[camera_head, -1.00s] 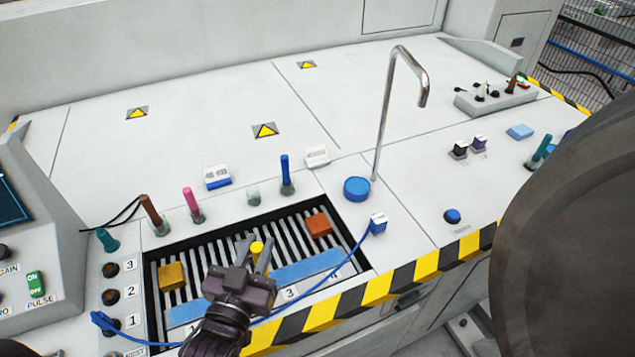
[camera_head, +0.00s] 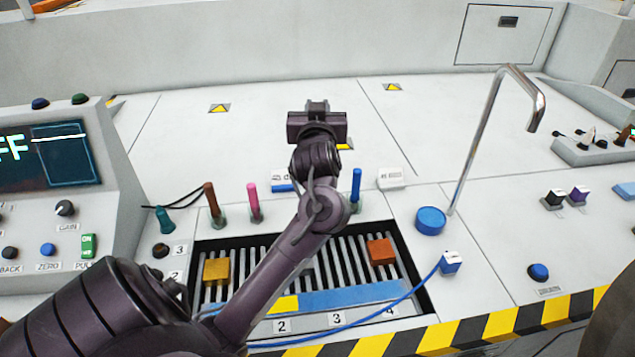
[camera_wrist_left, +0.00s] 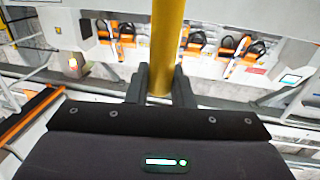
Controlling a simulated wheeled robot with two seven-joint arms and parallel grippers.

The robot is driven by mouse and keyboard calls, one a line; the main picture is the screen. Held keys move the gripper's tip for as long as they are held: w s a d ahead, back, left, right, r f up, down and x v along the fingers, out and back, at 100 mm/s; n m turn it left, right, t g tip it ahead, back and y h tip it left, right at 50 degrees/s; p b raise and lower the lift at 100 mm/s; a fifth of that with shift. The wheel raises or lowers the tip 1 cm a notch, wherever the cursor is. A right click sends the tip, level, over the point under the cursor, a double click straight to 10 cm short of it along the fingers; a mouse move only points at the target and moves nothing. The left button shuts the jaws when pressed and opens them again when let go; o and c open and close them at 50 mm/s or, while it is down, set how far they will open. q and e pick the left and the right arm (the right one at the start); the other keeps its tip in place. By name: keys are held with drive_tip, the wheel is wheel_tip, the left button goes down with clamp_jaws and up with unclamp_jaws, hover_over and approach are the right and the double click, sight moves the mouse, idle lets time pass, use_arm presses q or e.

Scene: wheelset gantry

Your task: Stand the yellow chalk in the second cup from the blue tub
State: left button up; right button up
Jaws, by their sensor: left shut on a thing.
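My left gripper (camera_head: 318,104) is raised over the back of the bench, beyond the row of cups. In the left wrist view the yellow chalk (camera_wrist_left: 166,45) stands upright between its fingers, which are shut on it. The chalk cannot be made out in the head view. The blue tub (camera_head: 430,221) stands right of the row. The first cup from it holds blue chalk (camera_head: 356,186). The second cup is hidden behind my left arm. Further left, cups hold pink chalk (camera_head: 253,202) and brown chalk (camera_head: 212,200). My right gripper is not in view.
A slatted tray in front holds an orange block (camera_head: 381,252) and a yellow block (camera_head: 216,270). A tall bent metal pipe (camera_head: 487,130) rises behind the tub. A white eraser (camera_head: 390,178) lies near the blue chalk. A blue cable (camera_head: 400,300) crosses the tray's front.

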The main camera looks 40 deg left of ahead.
use_arm(q)
wheel_tip(320, 180, down, 20)
drive_tip(key=b, duration=0.1)
drive_tip(key=shift+r, duration=0.2)
drive_tip(key=shift+f, duration=0.1)
drive_tip(key=o, duration=0.9)
drive_tip(key=shift+b+v, duration=0.3)
drive_tip(key=shift+v, duration=5.7)
